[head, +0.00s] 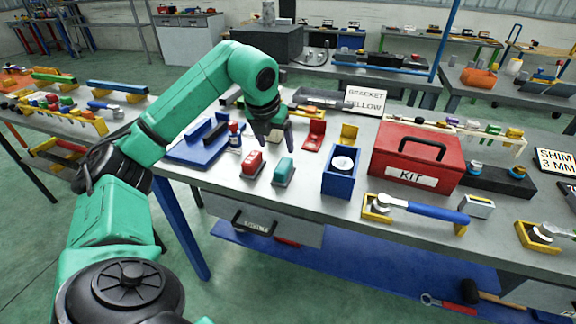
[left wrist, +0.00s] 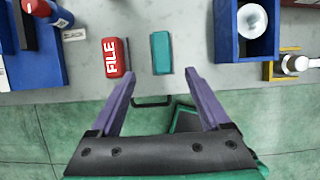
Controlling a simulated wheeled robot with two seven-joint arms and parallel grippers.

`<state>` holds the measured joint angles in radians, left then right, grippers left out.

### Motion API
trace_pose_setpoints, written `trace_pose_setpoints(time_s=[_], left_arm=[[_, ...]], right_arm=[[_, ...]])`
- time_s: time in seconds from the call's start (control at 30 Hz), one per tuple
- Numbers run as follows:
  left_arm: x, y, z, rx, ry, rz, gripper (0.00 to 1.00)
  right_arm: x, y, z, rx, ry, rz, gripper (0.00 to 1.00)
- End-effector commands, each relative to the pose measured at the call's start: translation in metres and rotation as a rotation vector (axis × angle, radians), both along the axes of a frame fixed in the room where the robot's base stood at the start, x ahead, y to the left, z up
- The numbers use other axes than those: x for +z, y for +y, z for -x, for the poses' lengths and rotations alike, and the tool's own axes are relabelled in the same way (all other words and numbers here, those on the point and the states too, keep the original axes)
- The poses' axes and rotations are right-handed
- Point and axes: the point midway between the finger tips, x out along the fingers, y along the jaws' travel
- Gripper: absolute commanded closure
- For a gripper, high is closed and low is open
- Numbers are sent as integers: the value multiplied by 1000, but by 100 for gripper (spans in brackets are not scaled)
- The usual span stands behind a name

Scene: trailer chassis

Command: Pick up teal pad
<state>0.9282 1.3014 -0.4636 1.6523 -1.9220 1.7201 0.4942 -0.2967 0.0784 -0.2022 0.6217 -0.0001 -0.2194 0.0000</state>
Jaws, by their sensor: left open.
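The teal pad (head: 284,171) lies on the grey workbench near its front edge, beside the red block marked FILE (head: 252,163). In the left wrist view the teal pad (left wrist: 161,54) lies just beyond the fingertips, about midway between them. My left gripper (head: 276,138) points down above the bench, behind the pad in the head view. Its two purple fingers (left wrist: 158,74) are apart with nothing between them. The pad is fully visible in the left wrist view. My right gripper is not in view.
A blue box (head: 337,185) with a white round item stands right of the pad. A blue tray (head: 195,152) lies to the left. Red and yellow brackets (head: 315,136) stand behind. The red KIT toolbox (head: 420,160) is farther right. A drawer handle (left wrist: 152,101) shows below the bench edge.

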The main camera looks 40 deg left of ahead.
Motion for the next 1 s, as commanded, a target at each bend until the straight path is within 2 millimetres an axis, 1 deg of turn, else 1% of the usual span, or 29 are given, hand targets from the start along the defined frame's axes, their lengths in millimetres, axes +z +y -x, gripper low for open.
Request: trace_pose_setpoints(time_s=[0.03, 0.17, 0.23, 0.37, 0.47, 0.53, 0.63, 0.8, 0.83, 0.87, 0.9, 0.97, 1.0], left_arm=[[-13, 2, -4, 1, 7, 2, 20], [-44, 6, -16, 1, 6, 4, 20], [-54, 7, -22, -1, 3, 6, 20], [-68, 8, -28, -2, 3, 5, 20], [-84, 10, -36, -3, 4, 6, 20], [-98, 11, -41, -1, 3, 7, 20], [-108, 13, -45, -2, 1, 6, 20], [-110, 13, -45, -2, -1, 5, 20], [-110, 13, -45, -2, -1, 5, 24], [-110, 13, -45, -2, -1, 5, 35], [-110, 13, -45, -2, -1, 5, 51], [-110, 13, -45, -2, -1, 5, 74], [-110, 13, -45, -2, -1, 5, 89]], right_arm=[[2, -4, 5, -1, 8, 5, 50], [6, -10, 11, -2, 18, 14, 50], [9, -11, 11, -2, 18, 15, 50], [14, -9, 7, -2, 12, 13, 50], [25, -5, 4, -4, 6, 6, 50], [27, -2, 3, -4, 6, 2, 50], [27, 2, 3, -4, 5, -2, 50], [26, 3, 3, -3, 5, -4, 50], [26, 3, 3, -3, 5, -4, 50], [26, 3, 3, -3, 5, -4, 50], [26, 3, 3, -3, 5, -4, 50], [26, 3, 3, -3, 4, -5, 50], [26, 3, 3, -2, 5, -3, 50]])
